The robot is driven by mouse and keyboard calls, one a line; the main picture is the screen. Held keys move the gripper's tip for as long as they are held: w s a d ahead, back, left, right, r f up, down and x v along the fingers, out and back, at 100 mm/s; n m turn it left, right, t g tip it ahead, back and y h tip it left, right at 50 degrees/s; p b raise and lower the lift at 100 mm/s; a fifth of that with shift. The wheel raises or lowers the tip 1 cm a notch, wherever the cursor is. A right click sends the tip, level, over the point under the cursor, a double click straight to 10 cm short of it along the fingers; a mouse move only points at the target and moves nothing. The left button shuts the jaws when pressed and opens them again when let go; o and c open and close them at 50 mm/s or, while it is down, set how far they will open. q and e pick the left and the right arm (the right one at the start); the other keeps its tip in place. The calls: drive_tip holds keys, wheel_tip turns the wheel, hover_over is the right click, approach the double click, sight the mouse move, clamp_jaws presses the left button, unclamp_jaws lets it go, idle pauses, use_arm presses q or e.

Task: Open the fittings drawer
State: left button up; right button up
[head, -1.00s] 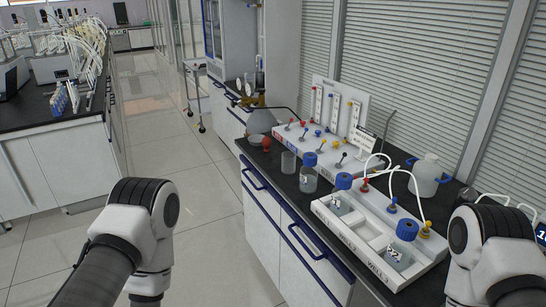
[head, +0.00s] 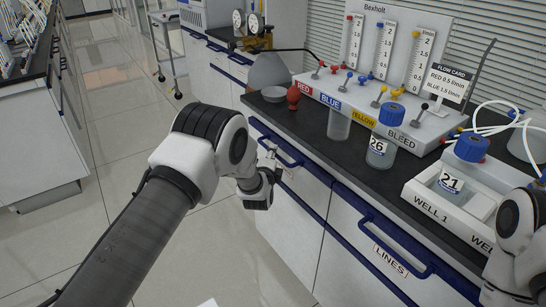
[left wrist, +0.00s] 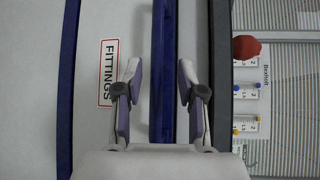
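The fittings drawer (head: 309,190) is a white front under the black bench top. Its blue bar handle (head: 274,143) shows in the head view beside my left gripper (head: 270,170). The left wrist view shows the red-framed FITTINGS label (left wrist: 108,73) and the blue handle (left wrist: 163,60). There my left gripper (left wrist: 162,105) is open, with one finger on each side of the handle and visible gaps. The drawer looks shut. In the head view my left arm hides the label. My right arm shows at the lower right edge; its gripper is out of view.
A LINES drawer (head: 390,262) with a similar blue handle is to the right. On the bench stand a flow panel (head: 380,110), beakers, a red bulb (head: 293,96) and a well block (head: 455,205). The floor (head: 120,135) left of the cabinet is clear.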

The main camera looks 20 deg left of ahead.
use_arm(q)
drive_tip(key=w, duration=0.2)
drive_tip(key=w+f, duration=0.1)
drive_tip(key=shift+w+a, duration=0.25)
drive_tip(key=shift+a, duration=0.05)
drive_tip(key=shift+r, duration=0.1)
clamp_jaws()
drive_tip(key=shift+s, duration=0.1)
use_arm(e)
drive_tip(key=shift+f, duration=0.2)
